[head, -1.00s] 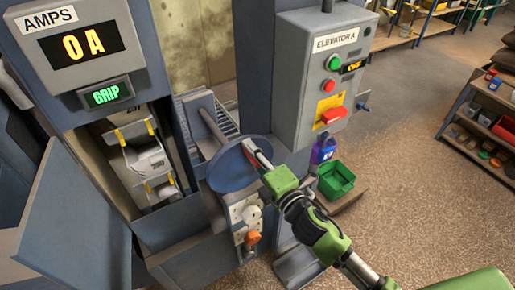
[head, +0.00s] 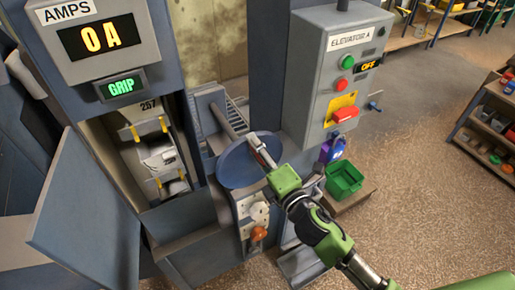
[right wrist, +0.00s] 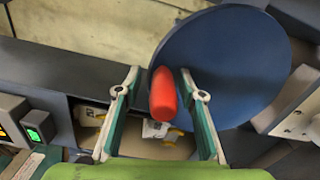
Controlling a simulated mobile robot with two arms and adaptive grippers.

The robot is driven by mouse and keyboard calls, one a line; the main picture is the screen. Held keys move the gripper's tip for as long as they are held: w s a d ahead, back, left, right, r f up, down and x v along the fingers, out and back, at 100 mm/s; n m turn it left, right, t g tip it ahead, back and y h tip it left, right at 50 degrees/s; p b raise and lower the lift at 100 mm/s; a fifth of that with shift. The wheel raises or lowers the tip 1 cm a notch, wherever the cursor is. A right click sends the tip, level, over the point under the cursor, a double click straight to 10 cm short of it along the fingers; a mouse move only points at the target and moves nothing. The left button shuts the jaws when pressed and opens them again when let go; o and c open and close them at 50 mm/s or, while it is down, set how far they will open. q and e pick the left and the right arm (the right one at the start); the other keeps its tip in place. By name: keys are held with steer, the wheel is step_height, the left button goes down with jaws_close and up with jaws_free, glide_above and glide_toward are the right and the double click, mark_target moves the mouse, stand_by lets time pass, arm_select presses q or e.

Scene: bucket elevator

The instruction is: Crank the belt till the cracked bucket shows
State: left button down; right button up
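The blue crank wheel (head: 239,172) sits on a shaft at the front of the elevator. My right gripper (head: 258,147) is at the wheel's face. In the right wrist view the red crank knob (right wrist: 163,95) stands between my right gripper's (right wrist: 163,82) two fingers, with visible gaps beside it; the blue wheel (right wrist: 225,60) is behind. Pale buckets with yellow clips show in the tall opening: an upper one marked 257 (head: 147,107), one below it (head: 158,158) and part of a lower one. I cannot make out a crack. My left gripper is out of view.
The ammeter (head: 95,38) reads 0 A, with a green GRIP sign (head: 121,87) below. The Elevator A box (head: 335,75) shows OFF. A hinged panel (head: 85,205) stands open at left. A green bin (head: 343,180) is right of the wheel.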

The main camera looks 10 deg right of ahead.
steer(key=shift+d+f, duration=0.1)
steer(key=shift+s+d, duration=0.1)
steer(key=shift+s, duration=0.05)
steer(key=shift+s+d+f, duration=0.1)
steer(key=shift+s, duration=0.15)
steer(key=v, duration=1.1)
steer(key=shift+s, duration=0.1)
